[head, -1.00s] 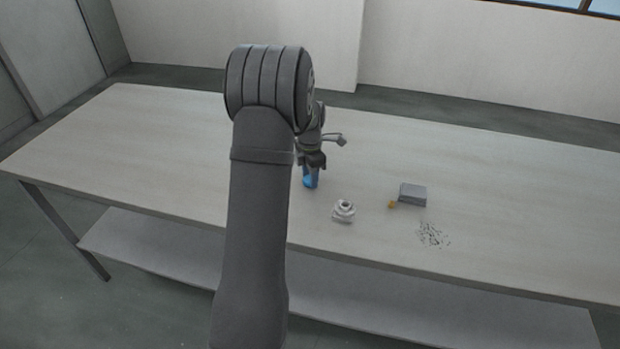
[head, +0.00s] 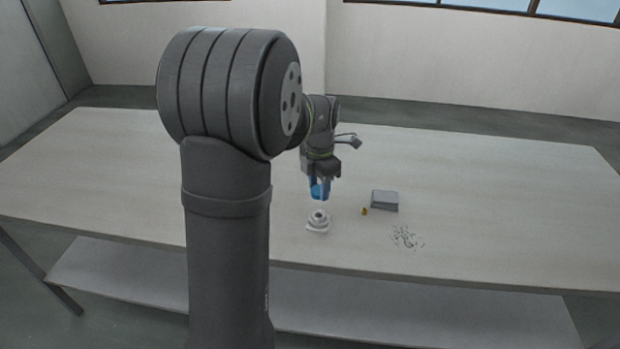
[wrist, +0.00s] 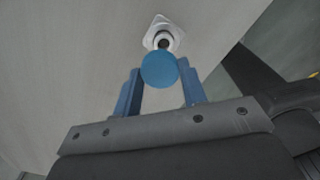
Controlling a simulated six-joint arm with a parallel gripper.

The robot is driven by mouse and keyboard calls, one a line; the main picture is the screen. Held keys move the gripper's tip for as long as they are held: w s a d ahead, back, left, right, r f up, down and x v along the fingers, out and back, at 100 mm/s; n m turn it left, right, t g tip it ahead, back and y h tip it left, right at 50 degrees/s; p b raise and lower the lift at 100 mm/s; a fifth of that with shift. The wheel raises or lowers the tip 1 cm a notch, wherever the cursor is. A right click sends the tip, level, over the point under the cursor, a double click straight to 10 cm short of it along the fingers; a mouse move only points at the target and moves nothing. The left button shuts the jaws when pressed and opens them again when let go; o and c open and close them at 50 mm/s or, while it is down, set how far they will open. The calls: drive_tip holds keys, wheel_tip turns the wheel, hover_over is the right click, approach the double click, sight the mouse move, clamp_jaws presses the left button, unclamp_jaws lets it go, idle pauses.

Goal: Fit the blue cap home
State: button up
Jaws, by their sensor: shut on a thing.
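The blue cap (head: 318,190) is held in my gripper (head: 320,184), above the table. In the wrist view the round top of the blue cap (wrist: 159,70) sits between the two blue fingers of my gripper (wrist: 159,84). A white ringed fitting (head: 318,220) with a dark central hole and a flat base stands on the table just below the cap. In the wrist view the fitting (wrist: 161,34) is beyond the cap, which hides part of its near side. The cap looks apart from the fitting in the head view.
A grey block (head: 385,201) lies on the table right of the fitting, with a small orange piece (head: 364,211) beside it. Dark specks (head: 407,238) are scattered nearer the front edge. The table (head: 500,200) is bare on the right.

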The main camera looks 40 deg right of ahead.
sight(319, 217)
drive_tip(key=shift+s+a+f, duration=0.15)
drive_tip(key=shift+s+a, duration=0.05)
drive_tip(key=shift+s, duration=0.1)
drive_tip(key=shift+f, duration=3.15)
drive_tip(key=shift+f, duration=0.95)
idle(0.9)
drive_tip(key=o, duration=1)
drive_tip(key=shift+r, duration=0.1)
wheel_tip(319, 217, up, 17)
drive_tip(key=shift+r, duration=0.15)
